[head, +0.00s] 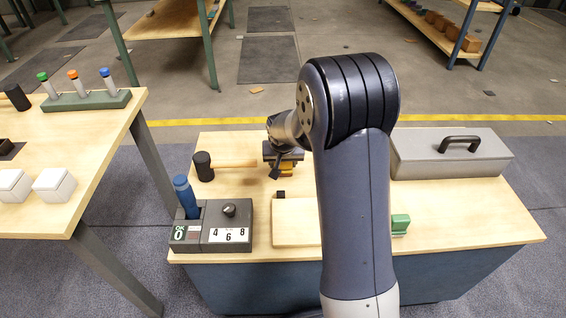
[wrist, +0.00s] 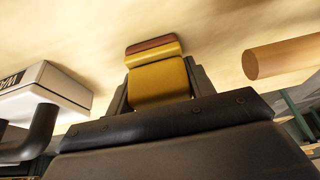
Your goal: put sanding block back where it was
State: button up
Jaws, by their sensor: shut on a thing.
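The sanding block (wrist: 158,78) is yellow with a reddish-brown strip along its far end. My gripper (wrist: 160,92) is shut on it, with one dark finger on each side in the wrist view. In the head view my gripper (head: 284,162) is over the back middle of the wooden workbench (head: 470,215), and the yellow sanding block (head: 289,170) shows only in part below it. The block is low over the bench top; I cannot tell whether it touches.
A black-headed mallet (head: 203,166) lies left of my gripper, its handle pointing at it. A grey toolbox (head: 450,158) stands at back right. A control box (head: 212,228), a pale board (head: 296,225) and a green block (head: 400,224) are in front. My arm hides the middle.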

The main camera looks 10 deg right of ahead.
jog(key=shift+f, duration=0.15)
jog(key=o, duration=1)
jog(key=shift+c, duration=0.2)
jog(key=shift+r, duration=0.55)
jog(key=p+v, duration=0.2)
jog(key=v, duration=0.9)
jog(key=shift+s+r, duration=0.15)
